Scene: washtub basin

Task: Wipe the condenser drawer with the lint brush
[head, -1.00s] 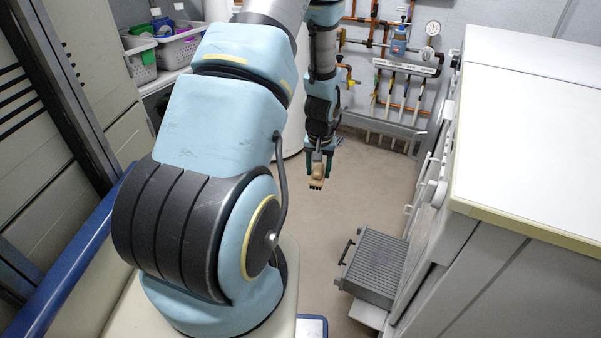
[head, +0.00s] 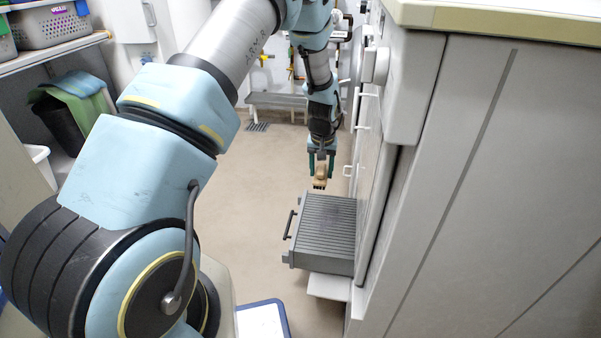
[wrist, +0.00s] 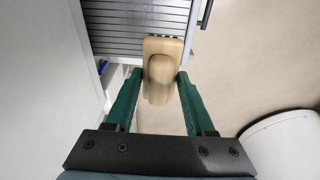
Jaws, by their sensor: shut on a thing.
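The condenser drawer (head: 322,233) is a grey, ribbed box with a dark handle on its left side, pulled out low from the machine on the right. It also shows at the top of the wrist view (wrist: 125,28). My gripper (head: 320,166) is shut on the lint brush (head: 320,177), a tan wooden block with dark bristles underneath. In the wrist view the lint brush (wrist: 160,75) sits between the green fingers, its far end overlapping the drawer's near edge. In the head view it is at the drawer's far edge. I cannot tell whether the bristles touch the drawer.
The white machine (head: 480,150) stands close on the right of the drawer. A pale ledge (head: 328,287) sticks out below the drawer. The floor (head: 262,205) left of the drawer is clear. A shelf with baskets (head: 45,27) is at the upper left.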

